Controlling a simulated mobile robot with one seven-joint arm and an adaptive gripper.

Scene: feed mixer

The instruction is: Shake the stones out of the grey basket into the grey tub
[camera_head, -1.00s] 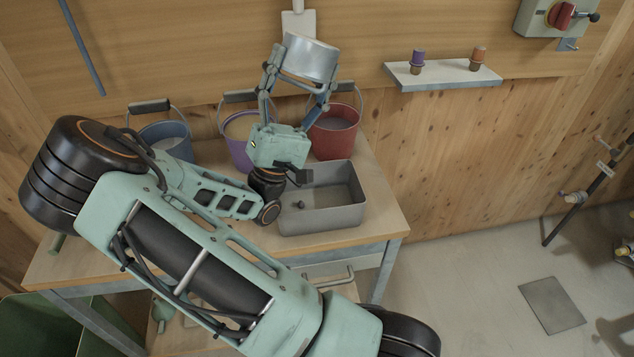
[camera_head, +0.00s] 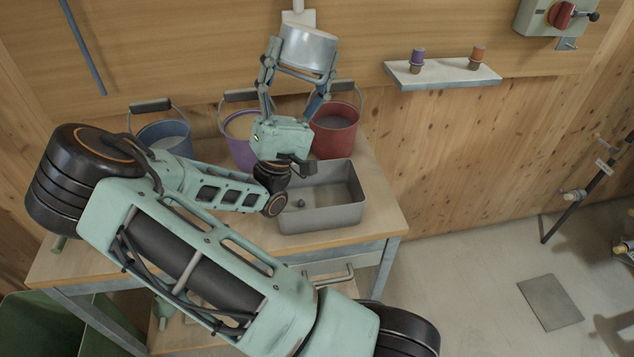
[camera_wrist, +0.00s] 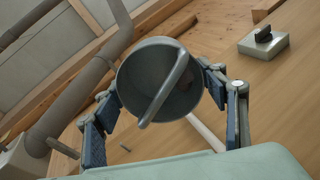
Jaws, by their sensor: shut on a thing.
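The grey basket (camera_head: 308,50), a round metal-looking vessel, is held up high above the back of the table. My gripper (camera_head: 296,82) points upward and is shut on it, one finger on each side. In the wrist view the basket (camera_wrist: 130,82) turns its open mouth and a bar-like handle toward the camera; a dim reddish-brown patch shows inside, and I cannot tell whether it is stones. The grey tub (camera_head: 345,218) stands on the table, below and slightly right of the basket. One small dark lump (camera_head: 301,203) lies in it. My wrist hides the tub's left back corner.
A blue bucket (camera_head: 163,133), a purple bucket (camera_head: 240,150) and a red bucket (camera_head: 335,135) stand along the wall behind the arm. A wall shelf (camera_head: 440,76) with two small capped items is at the right. The table's front right corner is clear.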

